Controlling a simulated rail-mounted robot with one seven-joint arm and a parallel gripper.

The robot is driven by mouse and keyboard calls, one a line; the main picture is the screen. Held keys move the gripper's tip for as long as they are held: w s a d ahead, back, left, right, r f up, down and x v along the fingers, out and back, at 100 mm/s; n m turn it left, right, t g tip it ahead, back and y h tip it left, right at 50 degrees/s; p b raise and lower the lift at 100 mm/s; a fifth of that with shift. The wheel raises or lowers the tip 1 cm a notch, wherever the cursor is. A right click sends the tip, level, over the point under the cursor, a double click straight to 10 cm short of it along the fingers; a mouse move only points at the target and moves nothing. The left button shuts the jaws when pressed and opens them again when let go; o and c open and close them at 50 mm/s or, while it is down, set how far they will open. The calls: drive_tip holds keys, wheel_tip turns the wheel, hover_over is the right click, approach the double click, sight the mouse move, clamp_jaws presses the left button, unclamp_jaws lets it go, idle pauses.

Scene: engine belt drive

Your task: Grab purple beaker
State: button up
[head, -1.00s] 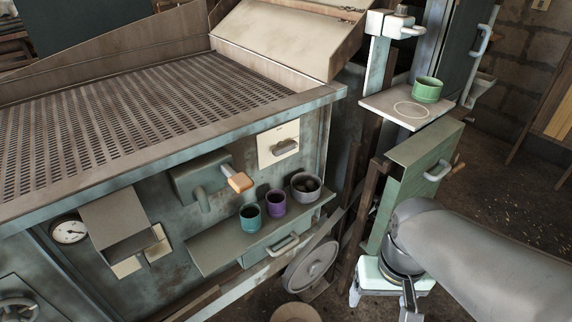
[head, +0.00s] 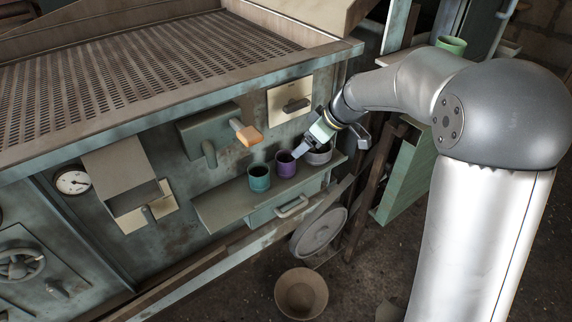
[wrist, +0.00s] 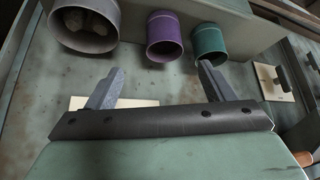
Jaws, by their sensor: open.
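The purple beaker (head: 286,164) stands on the narrow shelf, between the teal beaker (head: 259,178) and a grey bowl (head: 319,154). In the wrist view the purple beaker (wrist: 164,37) is at the top middle, beyond the fingertips and apart from them. The teal beaker (wrist: 208,42) is to its right and the bowl (wrist: 84,26) to its left. My gripper (head: 303,149) is beside the purple beaker in the head view, its fingers partly overlapping the beaker's rim there. In the wrist view my gripper (wrist: 158,84) has its two fingers wide apart with nothing between them.
The shelf (head: 225,207) has free room left of the teal beaker. An orange-tipped handle (head: 248,135) sticks out above it. The bowl holds lumpy contents. A green cup (head: 452,45) stands farther right, behind my arm. A round brown container (head: 301,293) sits on the floor.

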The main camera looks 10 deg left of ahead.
sight(286, 164)
drive_tip(key=x, duration=0.7)
drive_tip(key=shift+f+p, duration=0.1)
drive_tip(key=shift+p, duration=0.25)
drive_tip(key=shift+s+p+x, duration=0.15)
drive_tip(key=shift+p+x, duration=0.1)
drive_tip(key=shift+x, duration=1.1)
drive_tip(key=shift+s+p+x, duration=0.15)
drive_tip(key=shift+p+x, duration=0.1)
drive_tip(key=shift+x, duration=1.15)
drive_tip(key=c, duration=1.1)
